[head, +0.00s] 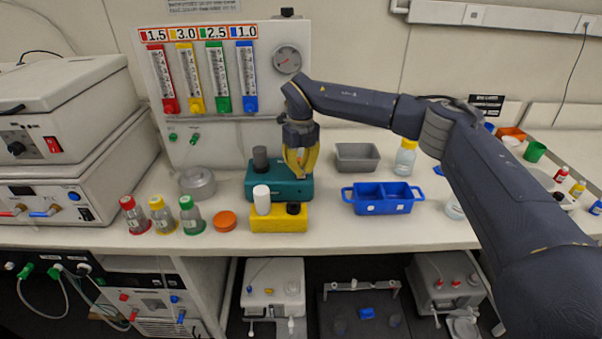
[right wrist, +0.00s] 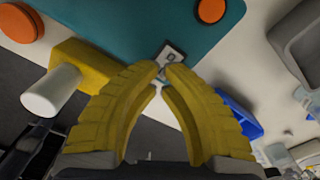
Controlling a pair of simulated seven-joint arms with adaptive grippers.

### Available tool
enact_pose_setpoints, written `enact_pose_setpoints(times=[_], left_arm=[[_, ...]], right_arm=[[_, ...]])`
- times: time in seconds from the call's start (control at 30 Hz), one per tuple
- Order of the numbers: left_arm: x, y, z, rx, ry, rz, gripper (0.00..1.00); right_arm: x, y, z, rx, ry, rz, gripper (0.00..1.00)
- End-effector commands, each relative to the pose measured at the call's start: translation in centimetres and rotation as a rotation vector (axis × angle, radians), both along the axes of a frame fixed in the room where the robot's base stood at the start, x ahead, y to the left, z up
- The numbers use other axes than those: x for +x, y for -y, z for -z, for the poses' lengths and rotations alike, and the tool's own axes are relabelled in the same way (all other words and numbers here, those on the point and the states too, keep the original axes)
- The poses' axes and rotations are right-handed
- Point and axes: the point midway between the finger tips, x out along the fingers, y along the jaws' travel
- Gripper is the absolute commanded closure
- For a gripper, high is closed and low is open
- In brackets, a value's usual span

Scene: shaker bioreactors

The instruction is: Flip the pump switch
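The teal pump box (head: 262,190) stands mid-table behind a yellow box (head: 270,224) and carries a dark grey cylinder (head: 260,157). In the right wrist view, the teal top (right wrist: 120,25) has a small pale plate with a switch (right wrist: 172,53) near its edge. My right gripper (head: 300,172) points down over the right end of the teal box. In the right wrist view, its yellow fingertips (right wrist: 167,69) are together, just at the plate, and partly cover it. They hold nothing. I cannot tell whether they touch the switch. The switch is hidden in the head view. My left gripper is out of view.
The yellow box carries a white cylinder (head: 262,198) and a black knob (head: 293,208). A blue tray (head: 382,208) and a grey tray (head: 357,166) stand to the right. Several capped bottles (head: 190,217) and an orange lid (head: 224,221) are to the left.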

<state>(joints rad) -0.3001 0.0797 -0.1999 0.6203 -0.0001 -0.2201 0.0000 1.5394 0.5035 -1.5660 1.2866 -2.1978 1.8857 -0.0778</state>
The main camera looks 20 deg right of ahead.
Motion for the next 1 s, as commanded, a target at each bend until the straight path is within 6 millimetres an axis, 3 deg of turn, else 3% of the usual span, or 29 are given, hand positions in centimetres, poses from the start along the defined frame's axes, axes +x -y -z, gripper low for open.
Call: enact_pose_setpoints(times=[1.0], left_arm=[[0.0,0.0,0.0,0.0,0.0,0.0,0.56]], right_arm=[[0.0,0.0,1.3,0.0,-0.001,0.001,1.0]])
